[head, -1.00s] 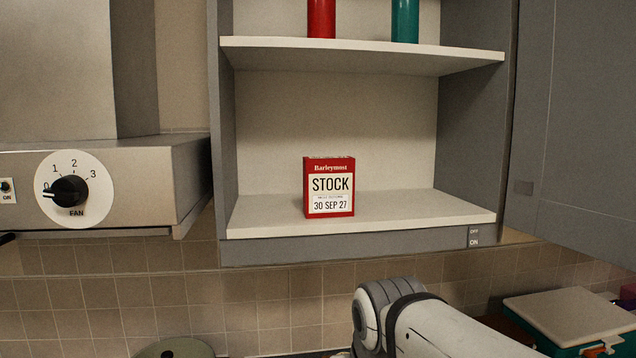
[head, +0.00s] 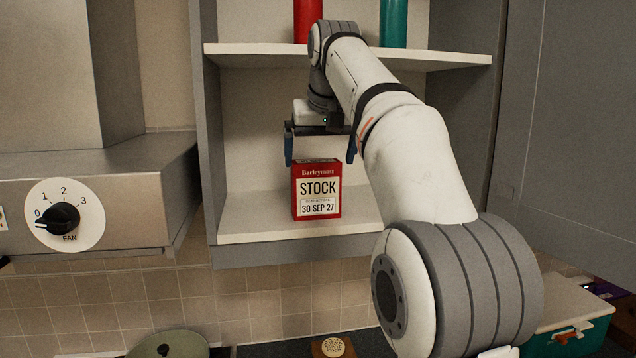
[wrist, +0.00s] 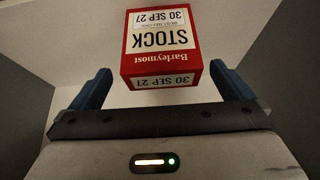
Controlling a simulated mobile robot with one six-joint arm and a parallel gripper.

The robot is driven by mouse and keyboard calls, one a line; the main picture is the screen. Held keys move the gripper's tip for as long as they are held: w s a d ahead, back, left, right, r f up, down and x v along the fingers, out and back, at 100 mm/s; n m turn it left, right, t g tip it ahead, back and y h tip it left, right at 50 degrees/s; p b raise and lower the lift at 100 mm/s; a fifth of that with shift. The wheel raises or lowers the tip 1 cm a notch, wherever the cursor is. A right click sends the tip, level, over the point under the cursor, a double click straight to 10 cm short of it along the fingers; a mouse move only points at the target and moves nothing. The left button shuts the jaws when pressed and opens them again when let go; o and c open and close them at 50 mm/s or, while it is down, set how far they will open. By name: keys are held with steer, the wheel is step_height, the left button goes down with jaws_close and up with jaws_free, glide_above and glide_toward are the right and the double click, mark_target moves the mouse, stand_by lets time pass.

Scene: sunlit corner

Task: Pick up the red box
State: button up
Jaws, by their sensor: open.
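The red box (head: 317,190) stands upright on the lower shelf of the open cabinet. Its white label reads STOCK, 30 SEP 27. My gripper (head: 320,160) is open, with its blue fingers pointing down, one to either side of the box's top in the head view. In the wrist view the red box (wrist: 161,45) appears upside down, ahead of and between the open fingers (wrist: 160,85). Its top and label face show there. The fingers do not appear to touch the box. I cannot tell exactly how far in front of it they are.
The upper shelf (head: 240,52) is close above my gripper and bears a red container (head: 307,20) and a teal container (head: 393,22). The cabinet's left wall and the open door (head: 565,130) flank the space. The lower shelf (head: 245,225) is clear beside the box.

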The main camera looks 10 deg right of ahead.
mark_target(316, 175)
steer(key=shift+w+r, duration=0.35)
steer(key=shift+r, duration=0.05)
steer(key=x, duration=0.7)
steer(key=shift+w+f, duration=0.2)
steer(key=shift+w, duration=0.05)
steer(key=shift+s, duration=0.1)
steer(key=shift+c, duration=0.4)
steer(key=c, duration=0.8)
